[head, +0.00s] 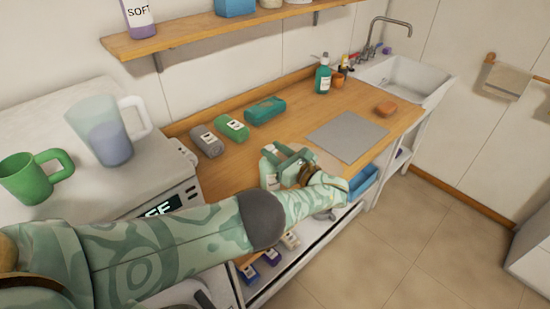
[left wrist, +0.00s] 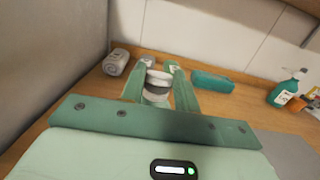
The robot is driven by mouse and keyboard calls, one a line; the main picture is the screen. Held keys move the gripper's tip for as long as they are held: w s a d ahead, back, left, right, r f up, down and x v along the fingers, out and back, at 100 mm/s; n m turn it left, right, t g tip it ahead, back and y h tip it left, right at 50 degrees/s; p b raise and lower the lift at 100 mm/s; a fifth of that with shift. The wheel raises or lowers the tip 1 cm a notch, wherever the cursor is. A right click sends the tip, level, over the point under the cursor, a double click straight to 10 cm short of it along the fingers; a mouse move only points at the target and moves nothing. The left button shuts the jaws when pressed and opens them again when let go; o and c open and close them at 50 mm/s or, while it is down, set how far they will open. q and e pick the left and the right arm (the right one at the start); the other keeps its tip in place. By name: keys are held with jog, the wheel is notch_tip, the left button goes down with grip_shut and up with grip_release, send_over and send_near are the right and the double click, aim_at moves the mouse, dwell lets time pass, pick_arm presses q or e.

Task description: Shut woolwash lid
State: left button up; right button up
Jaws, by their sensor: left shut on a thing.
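My left gripper (head: 283,160) is over the wooden counter, in front of the green and grey packs. In the left wrist view its two green fingers (left wrist: 158,80) are shut on a round white and grey thing (left wrist: 157,86), which looks like a bottle's lid or neck. I take it for the woolwash, but no label shows. It stands between the fingers, roughly upright. Whether its lid is fully down cannot be told. In the head view the gripper and forearm hide most of it. My right gripper is not in view.
Behind the gripper lie a grey pack (head: 207,142), a green pack (head: 232,128) and a teal box (head: 265,110). A grey mat (head: 347,136) is to the right. A green spray bottle (head: 323,76) stands by the sink (head: 405,80). A white appliance (head: 150,180) bounds the counter's left.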

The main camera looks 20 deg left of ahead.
pick_arm(q)
jog(key=shift+s+d+f+t+y+b, duration=0.1)
jog(key=shift+f+t+y+b, duration=0.35)
jog(key=shift+y+b, duration=0.65)
jog(key=shift+f, duration=0.1)
jog(key=o, duration=1)
